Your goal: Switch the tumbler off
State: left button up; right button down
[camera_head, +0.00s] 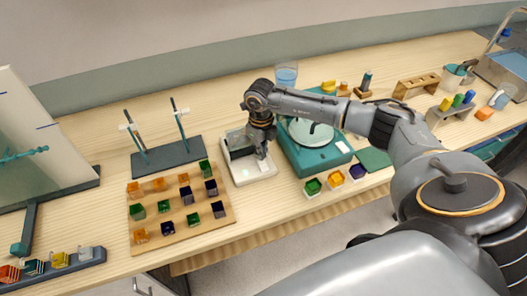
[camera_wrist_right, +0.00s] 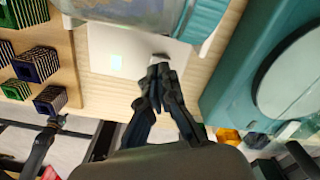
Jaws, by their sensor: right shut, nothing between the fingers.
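The tumbler (camera_head: 250,173) is a white device with a clear-walled upper part, standing on the bench between the wooden block board and the teal machine. In the right wrist view its white front panel (camera_wrist_right: 103,40) has a small lit pale-green display (camera_wrist_right: 117,62) and a grey knob or switch (camera_wrist_right: 160,58). My right gripper (camera_head: 263,154) reaches down over the tumbler's right side. In the right wrist view the right gripper (camera_wrist_right: 160,68) is shut and empty, its tips at the grey switch. I cannot tell whether they touch it. The left gripper does not show.
The teal machine (camera_head: 318,162) with a round plate stands close on the right. A wooden board (camera_head: 165,222) with several coloured blocks lies left. A rack with two upright rods (camera_head: 166,157) is behind it. A glass beaker (camera_head: 286,76) stands at the back.

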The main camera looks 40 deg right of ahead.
jog(key=shift+f+b, duration=0.9)
jog(key=shift+f, duration=0.2)
dwell(0.6)
jog(key=shift+r, duration=0.1)
jog(key=shift+r+p, duration=2.25)
jog(key=shift+r, duration=1.25)
